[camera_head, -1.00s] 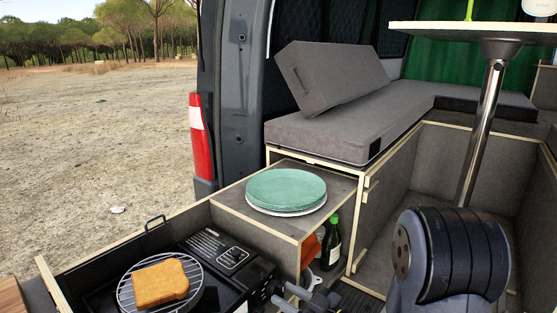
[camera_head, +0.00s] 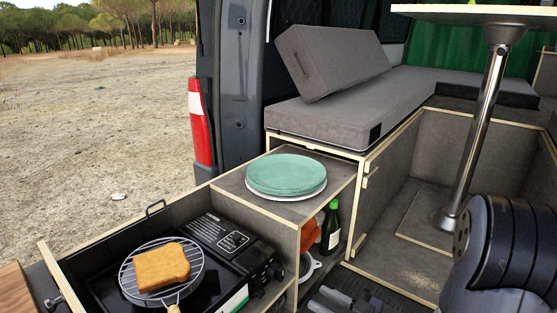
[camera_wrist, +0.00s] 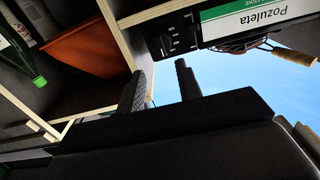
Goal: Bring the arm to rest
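My gripper (camera_wrist: 160,68) is open in the wrist view, its two dark fingers apart with nothing between them. In the head view my gripper (camera_head: 345,300) shows at the bottom edge, right of the stove and partly cut off by the frame. A dark rounded link of my arm stands at the lower right. The toast (camera_head: 162,267) lies on the round wire rack (camera_head: 128,280) over the black stove (camera_head: 222,240), clear of my gripper.
A green plate (camera_head: 286,174) lies on a white one on the wooden cabinet (camera_head: 236,196). A green bottle (camera_head: 330,230) and an orange item (camera_head: 309,235) stand in its open shelf; the bottle also shows in the wrist view (camera_wrist: 38,81). A table post (camera_head: 482,130) rises at right.

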